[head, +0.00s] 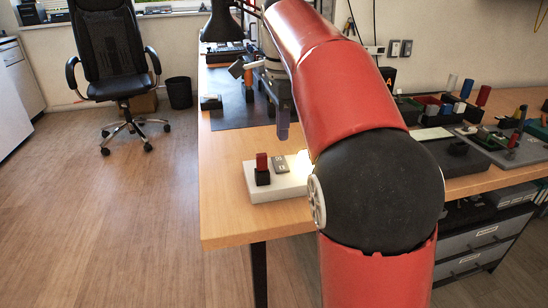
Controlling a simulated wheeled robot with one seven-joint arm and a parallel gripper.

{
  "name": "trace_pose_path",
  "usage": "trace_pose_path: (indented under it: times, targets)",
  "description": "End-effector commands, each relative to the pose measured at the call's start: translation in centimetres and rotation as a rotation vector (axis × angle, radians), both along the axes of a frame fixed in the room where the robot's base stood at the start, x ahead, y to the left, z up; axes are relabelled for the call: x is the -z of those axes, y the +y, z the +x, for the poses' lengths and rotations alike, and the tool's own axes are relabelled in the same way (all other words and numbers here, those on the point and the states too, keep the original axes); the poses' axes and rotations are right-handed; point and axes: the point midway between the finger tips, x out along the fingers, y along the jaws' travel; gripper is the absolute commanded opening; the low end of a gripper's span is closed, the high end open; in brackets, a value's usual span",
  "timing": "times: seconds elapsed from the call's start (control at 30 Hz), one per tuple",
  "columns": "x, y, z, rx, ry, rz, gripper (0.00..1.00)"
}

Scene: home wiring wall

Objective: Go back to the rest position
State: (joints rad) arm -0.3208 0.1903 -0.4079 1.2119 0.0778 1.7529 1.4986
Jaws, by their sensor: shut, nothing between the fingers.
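My gripper (283,132) hangs pointing down above the wooden bench (224,210), near its left part. Its fingers are shut with nothing between them. Below it on the bench lies a white board (285,190). A red block in a black holder (262,168) and a small grey piece (280,163) sit on the board. The gripper tip is above the board's far edge, and appears apart from it. My red arm crosses the middle of the view and hides part of the bench and the board's right end.
A dark mat (232,118) lies farther back on the bench. Coloured bins (430,104) and a grey tray with parts (510,150) stand at the right. Drawers (485,238) are under the bench. An office chair (118,75) and a black bin (179,92) stand on the open floor at left.

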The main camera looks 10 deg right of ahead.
Motion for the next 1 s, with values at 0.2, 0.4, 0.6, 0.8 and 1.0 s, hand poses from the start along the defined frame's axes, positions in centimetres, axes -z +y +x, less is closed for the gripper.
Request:
trace_pose_path:
  times: [0.2,0.4,0.6,0.8,1.0]
  targets:
    - [0.8,-1.4,-3.4,-0.213,-0.072,0.038,0.0]
    - [4.1,-1.8,-10.1,-0.663,-0.233,0.011,0.0]
    - [9.5,-0.8,-16.8,-1.118,-0.356,-0.149,0.0]
    - [14.4,-0.1,-21.0,-1.428,-0.389,-0.324,0.0]
    - [16.2,0.0,-22.1,-1.53,-0.386,-0.388,0.0]
